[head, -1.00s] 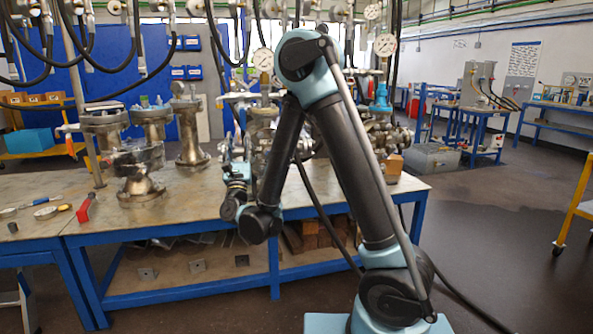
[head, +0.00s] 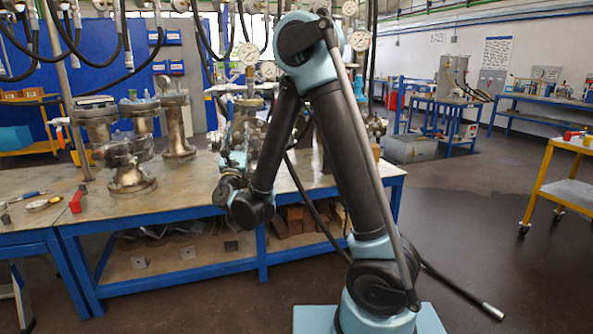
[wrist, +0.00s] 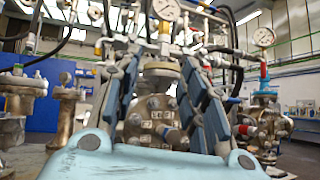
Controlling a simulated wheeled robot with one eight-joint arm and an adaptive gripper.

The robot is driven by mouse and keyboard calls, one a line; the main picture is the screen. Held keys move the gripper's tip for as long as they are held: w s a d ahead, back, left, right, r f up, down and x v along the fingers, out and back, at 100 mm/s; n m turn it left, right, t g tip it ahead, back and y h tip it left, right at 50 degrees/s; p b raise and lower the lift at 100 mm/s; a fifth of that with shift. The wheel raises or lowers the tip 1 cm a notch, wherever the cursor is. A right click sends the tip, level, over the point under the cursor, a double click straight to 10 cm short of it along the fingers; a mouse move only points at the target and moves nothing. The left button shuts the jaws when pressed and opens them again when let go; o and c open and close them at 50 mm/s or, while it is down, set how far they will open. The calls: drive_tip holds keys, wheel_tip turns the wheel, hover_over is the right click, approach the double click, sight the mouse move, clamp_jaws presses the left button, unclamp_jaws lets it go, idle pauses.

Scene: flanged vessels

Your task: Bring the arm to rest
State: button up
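My arm stands folded in the middle of the head view, with its elbow high and its forearm hanging down to the wrist. My gripper (head: 236,140) points away from me, over the workbench (head: 185,205) in the picture, and is small there against the metal fittings behind it. In the wrist view my gripper (wrist: 163,85) has its two dark fingers with blue-grey pads spread apart. Nothing is held between them. A flanged metal vessel (wrist: 152,118) shows in the gap, behind the fingers.
Flanged vessels (head: 128,165) stand on the bench at left. Pressure gauges (head: 248,53) and black hoses hang above. A yellow cart (head: 562,190) stands at right.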

drive_tip(key=w+d+f+m+g+h, duration=0.1)
drive_tip(key=w+d+m+g+h, duration=0.2)
drive_tip(key=d, duration=0.4)
drive_tip(key=w+d+m+g+h, duration=0.1)
drive_tip(key=d+m+h, duration=0.25)
drive_tip(key=d, duration=0.35)
drive_tip(key=w+d+f+m+g+h, duration=0.1)
drive_tip(key=w+d+m+g+h, duration=0.1)
drive_tip(key=d+m+g, duration=0.3)
drive_tip(key=s+d+f+m+g, duration=0.2)
drive_tip(key=d+m, duration=0.1)
drive_tip(key=d, duration=0.3)
drive_tip(key=s+d+f+m+g+h, duration=0.1)
drive_tip(key=s+d+f+m+g, duration=0.15)
drive_tip(key=d, duration=0.45)
drive_tip(key=s+d+f+m+g, duration=0.1)
drive_tip(key=d+f+m, duration=0.1)
drive_tip(key=d, duration=0.4)
drive_tip(key=s+d+f+m+g+y, duration=0.35)
drive_tip(key=s+f+m, duration=0.3)
drive_tip(key=s, duration=0.35)
drive_tip(key=s+d+f+m+g+y, duration=0.25)
drive_tip(key=s+f+m+g, duration=0.35)
drive_tip(key=s, duration=0.5)
drive_tip(key=s+a+f+m+y, duration=0.2)
drive_tip(key=s+a+f+y, duration=0.1)
drive_tip(key=s+a+f, duration=0.1)
drive_tip(key=shift+s+a+f, duration=0.15)
drive_tip(key=shift+s+a, duration=0.3)
drive_tip(key=shift+s, duration=0.8)
